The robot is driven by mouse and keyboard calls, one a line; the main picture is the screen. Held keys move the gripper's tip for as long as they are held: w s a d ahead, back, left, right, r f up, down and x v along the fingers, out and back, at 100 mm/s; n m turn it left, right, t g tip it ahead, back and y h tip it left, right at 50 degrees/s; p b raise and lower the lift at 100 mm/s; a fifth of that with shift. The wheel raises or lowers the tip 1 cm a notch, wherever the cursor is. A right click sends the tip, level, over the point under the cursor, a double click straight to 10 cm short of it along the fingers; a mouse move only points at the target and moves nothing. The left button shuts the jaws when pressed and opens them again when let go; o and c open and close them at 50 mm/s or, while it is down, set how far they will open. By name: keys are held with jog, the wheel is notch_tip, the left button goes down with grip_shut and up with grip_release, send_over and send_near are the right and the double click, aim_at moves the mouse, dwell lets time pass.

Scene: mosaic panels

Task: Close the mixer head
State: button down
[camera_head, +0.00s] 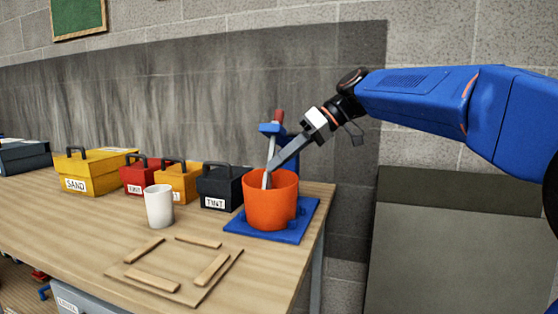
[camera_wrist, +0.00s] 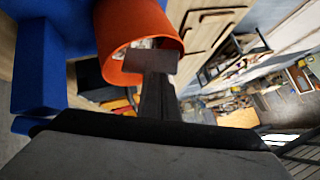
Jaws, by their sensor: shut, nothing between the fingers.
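The mixer stands near the table's right end. Its blue base plate (camera_head: 312,212) carries an orange bucket (camera_head: 270,210). Behind the bucket rises a blue upper part with a red knob (camera_head: 278,115), which I take for the mixer head (camera_head: 270,129); it looks raised, partly hidden by my arm. A thin grey rod stands at the bucket's mouth. My gripper (camera_head: 272,164) is shut and empty, its tips at the bucket's rim. In the wrist view the shut fingers (camera_wrist: 152,62) overlap the mouth of the orange bucket (camera_wrist: 125,25), with a blue mixer part (camera_wrist: 45,65) at left. Contact cannot be told.
A white cup (camera_head: 159,206) stands left of the mixer. Yellow (camera_head: 90,172), red, orange and black (camera_head: 218,187) toolboxes line the wall side. A board with wooden strips (camera_head: 180,290) lies in front. The table's right edge is close to the base plate.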

jog(key=shift+n+t+h, duration=0.4)
jog(key=shift+n+t, duration=0.1)
jog(key=shift+t, duration=0.3)
jog(key=f, duration=0.4)
jog(key=w+f, duration=0.1)
jog(key=f, duration=0.1)
jog(key=shift+d, duration=0.15)
jog(key=shift+r, duration=0.1)
